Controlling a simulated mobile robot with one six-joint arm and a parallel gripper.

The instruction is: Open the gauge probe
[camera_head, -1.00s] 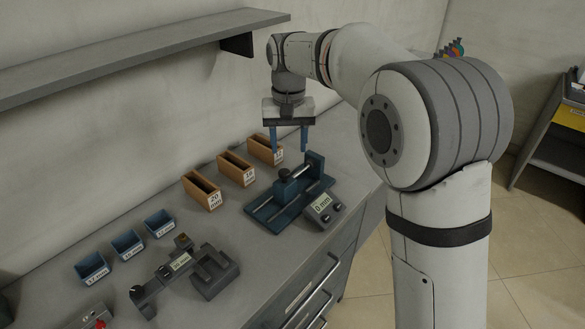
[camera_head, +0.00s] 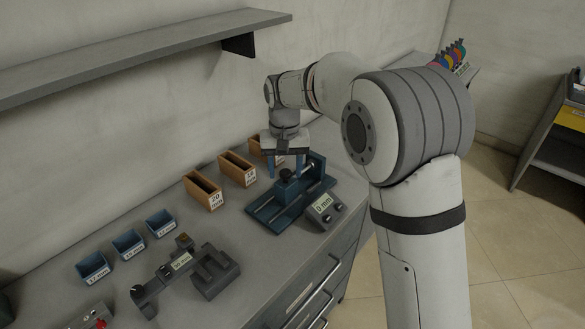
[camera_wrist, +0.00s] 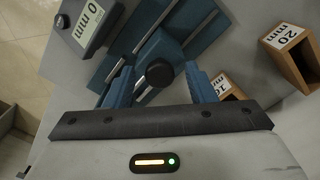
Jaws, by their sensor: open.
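The gauge (camera_head: 262,213) is a blue base with rails and an upright end block at its right, on the bench. Its grey display box (camera_head: 323,206) reads 0 mm; it also shows in the wrist view (camera_wrist: 85,25). A sliding blue block carries a dark round knob (camera_head: 286,174), which shows in the wrist view (camera_wrist: 158,74). The probe seems closed against the end block, though my gripper partly covers it. My gripper (camera_head: 285,169) is open and points down. Its blue fingers (camera_wrist: 161,82) stand on either side of the knob, apparently apart from it.
Wooden bins (camera_head: 203,190) labelled in mm stand behind the gauge. Blue bins (camera_head: 128,244) and a dark grey device with a display (camera_head: 180,262) stand to the left. A wall shelf (camera_head: 130,55) hangs above. Bare bench lies left of the gauge.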

